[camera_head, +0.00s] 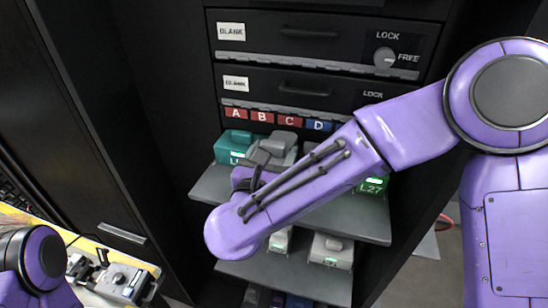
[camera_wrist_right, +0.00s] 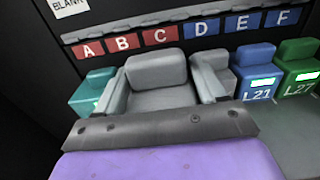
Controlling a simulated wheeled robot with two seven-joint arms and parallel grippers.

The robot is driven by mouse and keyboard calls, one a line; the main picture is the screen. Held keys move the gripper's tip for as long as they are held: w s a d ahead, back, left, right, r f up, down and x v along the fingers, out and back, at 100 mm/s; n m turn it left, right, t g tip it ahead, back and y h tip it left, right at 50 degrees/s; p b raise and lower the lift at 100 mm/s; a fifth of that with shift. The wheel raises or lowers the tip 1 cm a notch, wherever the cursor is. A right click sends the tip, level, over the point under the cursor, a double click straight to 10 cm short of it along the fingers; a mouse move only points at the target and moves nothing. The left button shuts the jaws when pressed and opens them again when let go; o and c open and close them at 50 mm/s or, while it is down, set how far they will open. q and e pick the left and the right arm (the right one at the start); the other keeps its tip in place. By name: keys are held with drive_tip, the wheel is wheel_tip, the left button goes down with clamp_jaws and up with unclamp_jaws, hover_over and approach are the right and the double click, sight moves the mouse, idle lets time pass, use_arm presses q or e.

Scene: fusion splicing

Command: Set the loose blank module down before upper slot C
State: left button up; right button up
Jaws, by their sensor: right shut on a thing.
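The loose blank module is a grey block with a raised back; in the right wrist view the module (camera_wrist_right: 158,72) sits between the two grey fingers of my right gripper (camera_wrist_right: 162,88). The gripper is shut on it. Behind it is the upper row of letter tags; the C tag (camera_wrist_right: 160,36) shows just above the module, with B to its left. In the head view the module (camera_head: 284,138) is at the upper shelf below the B and C tags (camera_head: 262,117), and my right forearm hides much of the gripper. I cannot tell whether the module touches the shelf.
A teal module (camera_wrist_right: 92,92) stands close on the left under A. A blue module labelled L21 (camera_wrist_right: 253,70) and a green one labelled L27 (camera_wrist_right: 297,68) stand right. The upper shelf (camera_head: 212,184) has bare front edge. White modules (camera_head: 331,250) sit on the lower shelf.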

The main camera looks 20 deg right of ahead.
drive_tip(key=shift+w+f, duration=0.25)
drive_tip(key=shift+s+d+f, duration=0.1)
drive_tip(key=shift+d+f, duration=0.05)
drive_tip(key=shift+f, duration=0.05)
wheel_tip(320, 180, down, 3)
drive_tip(key=shift+s+d+r+p, duration=0.1)
drive_tip(key=shift+d+r+p, duration=0.1)
drive_tip(key=shift+p, duration=0.4)
drive_tip(key=shift+f, duration=0.35)
drive_tip(key=shift+w+a+f, duration=0.1)
drive_tip(key=shift+w+a, duration=0.05)
drive_tip(key=shift+w, duration=0.2)
drive_tip(key=shift+s+f+b, duration=0.2)
drive_tip(key=shift+s+b, duration=0.1)
drive_tip(key=shift+b, duration=0.15)
drive_tip(key=o, duration=1.1)
drive_tip(key=shift+r, duration=0.1)
use_arm(q)
drive_tip(key=shift+s+r, duration=0.25)
drive_tip(key=shift+r, duration=0.25)
use_arm(e)
drive_tip(key=shift+w, duration=0.15)
